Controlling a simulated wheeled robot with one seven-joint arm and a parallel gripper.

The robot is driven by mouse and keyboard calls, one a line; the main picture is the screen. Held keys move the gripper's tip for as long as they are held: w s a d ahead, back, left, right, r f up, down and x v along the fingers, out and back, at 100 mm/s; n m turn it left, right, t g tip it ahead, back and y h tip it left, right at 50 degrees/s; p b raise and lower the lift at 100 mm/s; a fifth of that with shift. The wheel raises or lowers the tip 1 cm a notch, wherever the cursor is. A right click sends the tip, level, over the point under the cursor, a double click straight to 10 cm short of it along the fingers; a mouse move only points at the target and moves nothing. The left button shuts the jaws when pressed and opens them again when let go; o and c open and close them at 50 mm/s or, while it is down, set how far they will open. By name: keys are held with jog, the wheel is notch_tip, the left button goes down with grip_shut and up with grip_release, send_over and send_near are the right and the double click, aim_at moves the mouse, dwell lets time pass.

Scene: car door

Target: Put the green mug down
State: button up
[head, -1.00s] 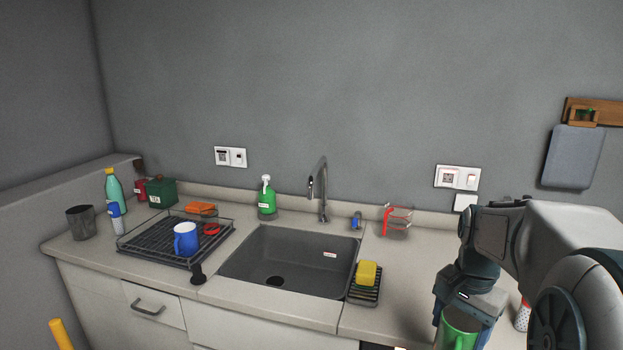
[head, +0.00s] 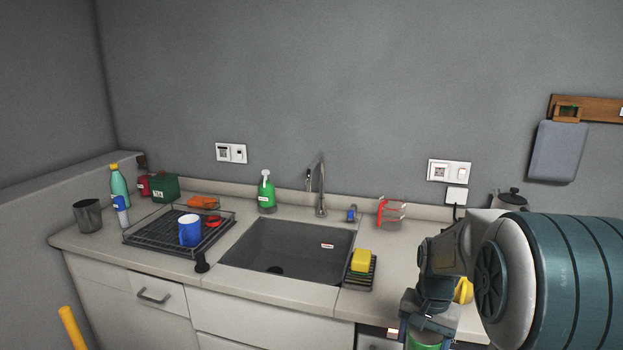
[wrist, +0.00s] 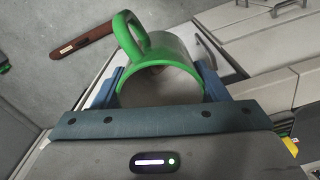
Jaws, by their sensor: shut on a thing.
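The green mug (wrist: 182,49) is between the two blue fingers of my gripper (wrist: 163,85) in the wrist view, with its handle toward the top of the picture. My gripper is shut on the mug's body. In the head view, my gripper (head: 425,335) is at the bottom right, in front of the counter's front edge, and only the green rim of the mug shows at the picture's bottom edge. The rest of the mug is out of frame there. The counter (head: 300,302) lies behind and to the left of my gripper.
A sink (head: 290,250) is in the counter's middle. A dish rack (head: 150,235) with a blue mug (head: 190,230) stands left of it. A yellow sponge (head: 361,260) sits on a black holder at its right. A glass with red marks (head: 391,213) stands behind. Bare counter lies right of the sponge.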

jog(key=w+a+f+n, duration=0.1)
jog(key=a+f+n, duration=0.2)
jog(key=f, duration=0.5)
jog(key=w+a+f+n, duration=0.1)
jog(key=a+f+n, duration=0.2)
jog(key=f, duration=0.6)
jog(key=shift+w+a+n, duration=0.3)
jog(key=shift+w+a, duration=0.1)
jog(key=shift+a, duration=0.75)
